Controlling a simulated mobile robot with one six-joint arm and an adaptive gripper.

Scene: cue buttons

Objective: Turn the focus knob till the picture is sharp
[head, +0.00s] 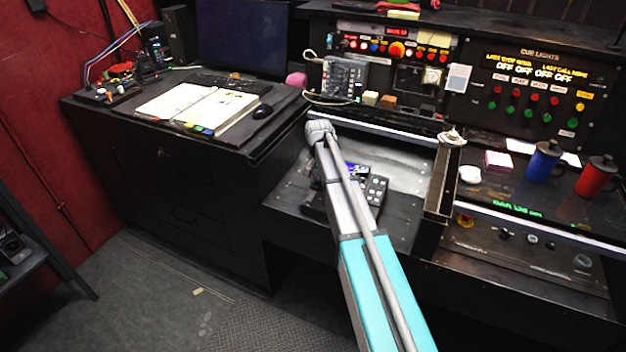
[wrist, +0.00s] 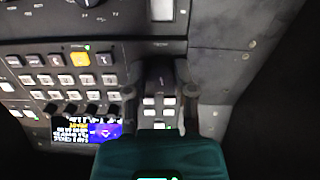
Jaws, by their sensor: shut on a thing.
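In the wrist view, my gripper (wrist: 157,78) reaches over a grey control panel, one dark finger on each side of a dark knob (wrist: 160,72). It is shut on this knob; the exact contact is hard to see. A small screen (wrist: 104,131) beside it shows yellow and white text and a purple-blue picture, partly covered by my gripper's teal body. I cannot tell how sharp the picture is. In the head view, the panel (head: 375,190) sits in the desk recess, partly behind my arm, with its lit screen (head: 357,170) showing.
Several small dark knobs (wrist: 72,109) and keys, one orange (wrist: 80,59), lie left of my gripper. The desk at left holds an open book (head: 215,110) and a mouse (head: 262,111). Blue (head: 541,162) and red (head: 596,177) mugs stand at right. A raised edge (head: 437,180) borders the recess.

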